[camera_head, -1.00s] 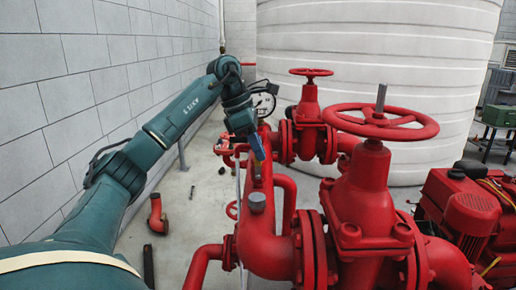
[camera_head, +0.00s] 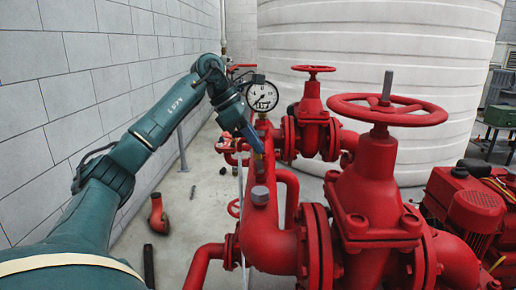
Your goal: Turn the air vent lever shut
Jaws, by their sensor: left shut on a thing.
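My left gripper (camera_head: 256,143) reaches in from the left and points down at the top of the red pipe manifold (camera_head: 262,205). It is shut on the small air vent lever, which sits on top of the pipe below the pressure gauge. The lever is mostly hidden by the fingers and too small to make out, so its angle cannot be told. A small brass-coloured bit (camera_head: 258,156) shows just under the fingertips. My right gripper is not in view.
A round pressure gauge (camera_head: 262,96) stands just behind the gripper. Red valves with a large handwheel (camera_head: 387,110) and a smaller handwheel (camera_head: 313,69) stand to the right. A grey block wall (camera_head: 90,70) runs along the left; a white tank (camera_head: 380,50) stands behind.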

